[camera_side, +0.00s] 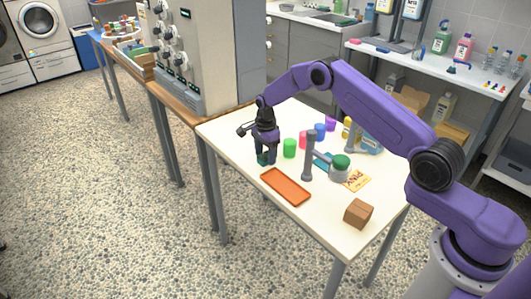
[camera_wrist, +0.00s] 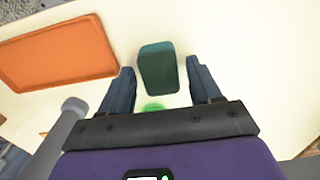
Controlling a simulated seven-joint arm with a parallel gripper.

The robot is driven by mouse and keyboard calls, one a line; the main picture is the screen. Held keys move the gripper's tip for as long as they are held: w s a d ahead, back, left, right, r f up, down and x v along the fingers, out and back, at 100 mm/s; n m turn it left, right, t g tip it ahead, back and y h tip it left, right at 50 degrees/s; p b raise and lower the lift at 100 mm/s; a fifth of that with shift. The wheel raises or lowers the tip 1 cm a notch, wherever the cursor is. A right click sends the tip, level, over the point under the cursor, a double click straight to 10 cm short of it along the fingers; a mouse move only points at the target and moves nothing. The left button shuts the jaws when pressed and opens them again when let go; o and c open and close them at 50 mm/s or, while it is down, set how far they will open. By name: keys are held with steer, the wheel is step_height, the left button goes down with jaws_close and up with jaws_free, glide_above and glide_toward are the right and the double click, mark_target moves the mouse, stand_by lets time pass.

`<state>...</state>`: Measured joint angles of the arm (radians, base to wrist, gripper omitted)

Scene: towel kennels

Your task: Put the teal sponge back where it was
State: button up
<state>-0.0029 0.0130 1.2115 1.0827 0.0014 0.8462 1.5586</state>
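The teal sponge (camera_wrist: 158,72) is a dark teal block on the white table. In the wrist view it sits between and slightly ahead of my gripper's fingertips (camera_wrist: 162,80), with a gap on each side. In the side view my gripper (camera_side: 265,155) points down near the table's left corner, and the sponge (camera_side: 263,159) shows small between its fingers. My gripper is open. Whether the sponge rests on the table or on something under it is hidden. An orange tray (camera_side: 286,186) lies beside it, and shows left of the sponge in the wrist view (camera_wrist: 58,54).
A green cup (camera_side: 289,148) stands close to my gripper, with pink, blue and purple cups behind. A grey post (camera_side: 308,157) and a green-topped grey object (camera_side: 340,162) stand mid-table. A brown block (camera_side: 358,213) sits at the front. Free table lies around the tray.

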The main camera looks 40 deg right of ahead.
mark_target(266, 155)
steer(key=shift+r, duration=0.1)
step_height(266, 155, up, 12)
steer(key=s+a+r+n, duration=0.5)
steer(key=s+a+n, duration=0.2)
steer(key=s, duration=0.3)
steer(key=s+a+r+n, duration=0.5)
steer(key=s+a+n, duration=0.15)
steer(key=s, duration=0.25)
steer(key=s+d+n, duration=0.4)
steer(key=s+n, duration=0.4)
steer(key=s, duration=0.6)
steer(key=s+d+n, duration=0.3)
steer(key=s+n, duration=0.6)
steer(key=s, duration=0.5)
steer(key=shift+d+r, duration=0.35)
steer(key=shift+d, duration=0.05)
